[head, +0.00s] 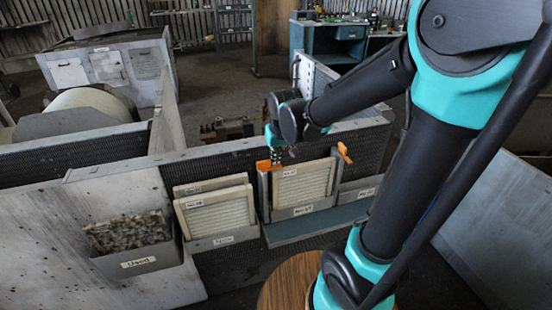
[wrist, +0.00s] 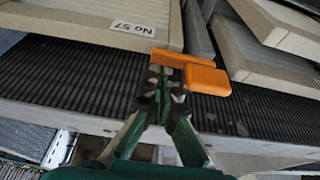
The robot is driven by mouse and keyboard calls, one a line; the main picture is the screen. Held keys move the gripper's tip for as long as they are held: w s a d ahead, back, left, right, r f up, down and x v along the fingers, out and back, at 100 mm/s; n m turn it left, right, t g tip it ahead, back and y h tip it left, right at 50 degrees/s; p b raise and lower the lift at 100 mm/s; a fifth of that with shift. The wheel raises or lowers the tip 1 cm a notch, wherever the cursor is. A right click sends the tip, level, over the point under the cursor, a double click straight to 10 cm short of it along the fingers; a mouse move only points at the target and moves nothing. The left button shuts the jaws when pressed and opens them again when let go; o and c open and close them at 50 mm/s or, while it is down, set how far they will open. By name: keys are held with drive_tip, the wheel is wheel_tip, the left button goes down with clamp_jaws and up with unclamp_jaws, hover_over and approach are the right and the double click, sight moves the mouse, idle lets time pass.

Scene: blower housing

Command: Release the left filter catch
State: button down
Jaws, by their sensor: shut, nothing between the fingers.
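The left filter catch (head: 264,166) is an orange lever at the upper left corner of a framed pleated filter (head: 302,184). In the head view its arm lies roughly level. In the wrist view the catch (wrist: 206,80) is an orange bar with a wider block at one end. My gripper (head: 276,154) is at the catch from above. In the wrist view my gripper's fingertips (wrist: 166,78) are closed together, right against or just in front of the bar. I cannot tell whether they touch it. A second orange catch (head: 344,152) stands tilted at the filter's upper right.
A holder with two spare filters (head: 218,212) stands left of the catch. A bin of dirty material (head: 130,232) is further left. A green-grey ledge (head: 318,224) runs below the framed filter. A round wooden top (head: 289,283) is in front.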

sight(275, 170)
drive_tip(key=shift+s+d+m+h, duration=0.15)
drive_tip(key=shift+s+m+h, duration=0.15)
drive_tip(key=shift+m, duration=0.5)
drive_tip(key=shift+s+d+m, duration=0.1)
drive_tip(key=shift+s+m, duration=0.3)
drive_tip(key=shift+m, duration=0.4)
drive_tip(key=s+m+h, duration=0.1)
drive_tip(key=m, duration=0.1)
drive_tip(key=s+m+h, duration=0.1)
drive_tip(key=m, duration=0.1)
drive_tip(key=shift+d+m, duration=0.1)
drive_tip(key=shift+m, duration=0.2)
drive_tip(key=s+m, duration=0.1)
drive_tip(key=m, duration=0.1)
drive_tip(key=s+a+m+g+h, duration=0.1)
drive_tip(key=m, duration=0.4)
drive_tip(key=shift+s+a+m+g+h, duration=0.25)
drive_tip(key=shift+s+m+g+h, duration=0.15)
drive_tip(key=shift+s+a, duration=0.35)
drive_tip(key=shift+a, duration=0.1)
drive_tip(key=shift+r, duration=0.1)
